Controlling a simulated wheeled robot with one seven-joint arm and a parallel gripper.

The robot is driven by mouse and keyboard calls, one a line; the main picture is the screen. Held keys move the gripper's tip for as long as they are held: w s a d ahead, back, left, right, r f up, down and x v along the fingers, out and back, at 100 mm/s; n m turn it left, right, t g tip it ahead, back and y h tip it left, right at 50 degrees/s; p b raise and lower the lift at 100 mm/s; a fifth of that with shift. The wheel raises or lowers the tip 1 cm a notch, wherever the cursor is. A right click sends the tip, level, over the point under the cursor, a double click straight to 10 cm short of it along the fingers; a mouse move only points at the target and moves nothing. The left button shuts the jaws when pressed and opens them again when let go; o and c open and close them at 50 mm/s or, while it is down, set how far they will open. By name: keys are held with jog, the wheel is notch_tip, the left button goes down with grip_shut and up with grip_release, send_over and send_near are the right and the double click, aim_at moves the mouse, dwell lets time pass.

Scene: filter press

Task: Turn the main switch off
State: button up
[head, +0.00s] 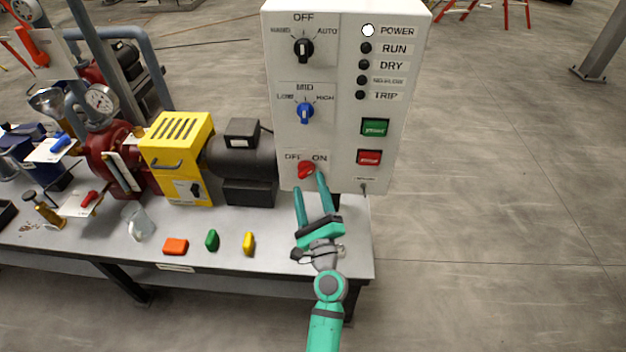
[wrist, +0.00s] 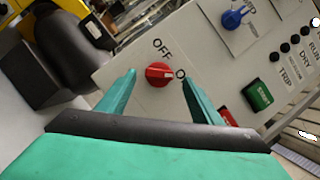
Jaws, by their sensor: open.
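The main switch is a red knob (head: 307,170) low on the white control panel (head: 348,110), under the OFF and ON labels. In the wrist view the red knob (wrist: 160,74) shows a light mark on its right side, pointing toward the partly hidden ON label. My gripper (head: 310,183) is open, with its teal fingers just below the knob in the head view. In the wrist view the fingers (wrist: 157,80) stand on either side of the knob, with a gap to each. I cannot tell how far the tips are from the panel. The POWER lamp (head: 368,30) is lit white.
Above are a blue knob (head: 305,112) and a black knob (head: 303,48). A green button (head: 375,127) and a red button (head: 369,157) sit to the right. The bench (head: 120,245) holds a yellow-housed motor unit (head: 178,150) and small coloured blocks. Floor on the right is clear.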

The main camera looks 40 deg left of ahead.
aim_at(306, 175)
jog(key=shift+w+a+r, duration=0.2)
jog(key=shift+w+a, duration=0.1)
jog(key=shift+a, duration=0.25)
jog(key=shift+w+a+r, duration=0.15)
jog(key=shift+w+a, duration=0.1)
jog(key=shift+a, duration=0.3)
jog(key=shift+w+a+r, duration=0.15)
jog(key=shift+w+a, duration=0.15)
jog(key=shift+w, duration=0.25)
jog(key=shift+d, duration=0.1)
